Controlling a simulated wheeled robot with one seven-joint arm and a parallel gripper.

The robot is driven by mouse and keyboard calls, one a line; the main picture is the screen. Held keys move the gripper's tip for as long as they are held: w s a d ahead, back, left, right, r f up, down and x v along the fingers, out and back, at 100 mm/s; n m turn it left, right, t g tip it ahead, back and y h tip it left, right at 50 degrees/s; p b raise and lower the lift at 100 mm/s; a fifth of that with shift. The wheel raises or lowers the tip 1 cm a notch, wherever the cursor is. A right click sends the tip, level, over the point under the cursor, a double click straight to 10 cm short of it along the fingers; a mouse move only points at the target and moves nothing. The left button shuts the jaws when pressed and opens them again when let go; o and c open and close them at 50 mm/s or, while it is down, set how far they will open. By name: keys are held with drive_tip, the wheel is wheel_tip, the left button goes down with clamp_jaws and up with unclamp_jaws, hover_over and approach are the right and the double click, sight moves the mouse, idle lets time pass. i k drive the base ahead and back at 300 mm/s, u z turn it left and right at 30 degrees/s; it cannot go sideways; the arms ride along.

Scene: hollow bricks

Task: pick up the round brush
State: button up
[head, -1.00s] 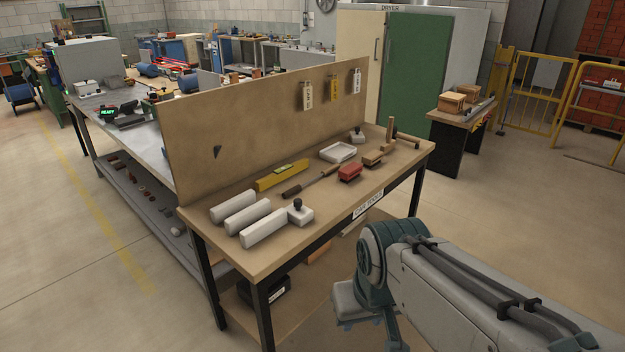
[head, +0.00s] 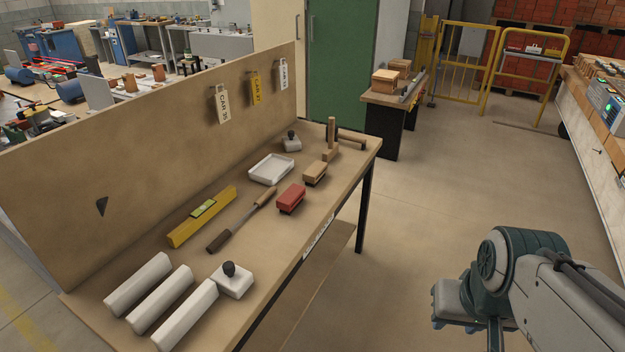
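The round brush (head: 240,222) appears to be the long slim tool lying flat on the wooden table (head: 272,305). It has a thick dark brown end toward the front left, a thin middle and a tan end toward the back right. It lies between the yellow level and the red block, apart from both. My arm is at the lower right, off the table and over the floor. The end of my arm with my gripper (head: 460,322) is small and partly cut off by the lower edge. Its fingers do not show clearly. It is well apart from the brush.
Around the brush lie a yellow level (head: 202,215), a red block (head: 291,198), a wooden block (head: 315,172), a white tray (head: 271,169) and several white bars (head: 160,300). An upright board (head: 150,150) with hanging tags backs the table. The floor (head: 430,200) right of the table is clear.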

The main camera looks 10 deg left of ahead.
sight(227, 233)
drive_tip(key=z, duration=0.05)
drive_tip(key=i, duration=1)
drive_tip(key=u, duration=1.05)
drive_tip(key=i, duration=0.75)
drive_tip(key=u, duration=0.7)
